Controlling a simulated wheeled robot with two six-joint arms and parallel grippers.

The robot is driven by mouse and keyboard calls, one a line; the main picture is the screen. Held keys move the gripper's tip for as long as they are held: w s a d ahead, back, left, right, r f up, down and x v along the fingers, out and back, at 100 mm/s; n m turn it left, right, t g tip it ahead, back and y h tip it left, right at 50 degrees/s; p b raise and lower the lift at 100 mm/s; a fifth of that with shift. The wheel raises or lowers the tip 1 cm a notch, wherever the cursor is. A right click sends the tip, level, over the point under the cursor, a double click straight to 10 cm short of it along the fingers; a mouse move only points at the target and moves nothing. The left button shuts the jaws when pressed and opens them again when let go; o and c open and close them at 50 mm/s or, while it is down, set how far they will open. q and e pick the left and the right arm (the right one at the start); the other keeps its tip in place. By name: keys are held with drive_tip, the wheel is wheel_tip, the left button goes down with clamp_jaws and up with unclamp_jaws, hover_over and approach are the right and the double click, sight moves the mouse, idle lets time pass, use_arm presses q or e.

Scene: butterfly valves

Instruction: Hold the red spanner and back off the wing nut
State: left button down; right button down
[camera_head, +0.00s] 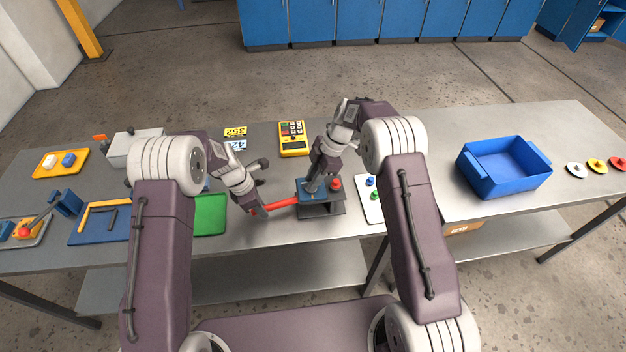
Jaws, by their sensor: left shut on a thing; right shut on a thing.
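The red spanner (281,204) lies roughly level, its right end against a grey stand with a blue top (321,208). My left gripper (254,208) is shut on the spanner's left end. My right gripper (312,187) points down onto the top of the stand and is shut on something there. The wing nut is hidden between its fingers, so I cannot see its shape or how far it is turned. A red knob (335,184) sits on the stand just right of my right gripper.
A yellow keypad device (293,138) lies behind the stand. A white board with blue and green knobs (369,206) is close on its right. A green tray (211,216) is to the left.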

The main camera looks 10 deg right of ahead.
drive_tip(key=n, duration=0.2)
drive_tip(key=n+g, duration=0.1)
drive_tip(key=n, duration=0.1)
drive_tip(key=n+g, duration=0.1)
drive_tip(key=shift+f+n+h, duration=0.25)
drive_tip(key=shift+n+h, duration=0.15)
idle(0.8)
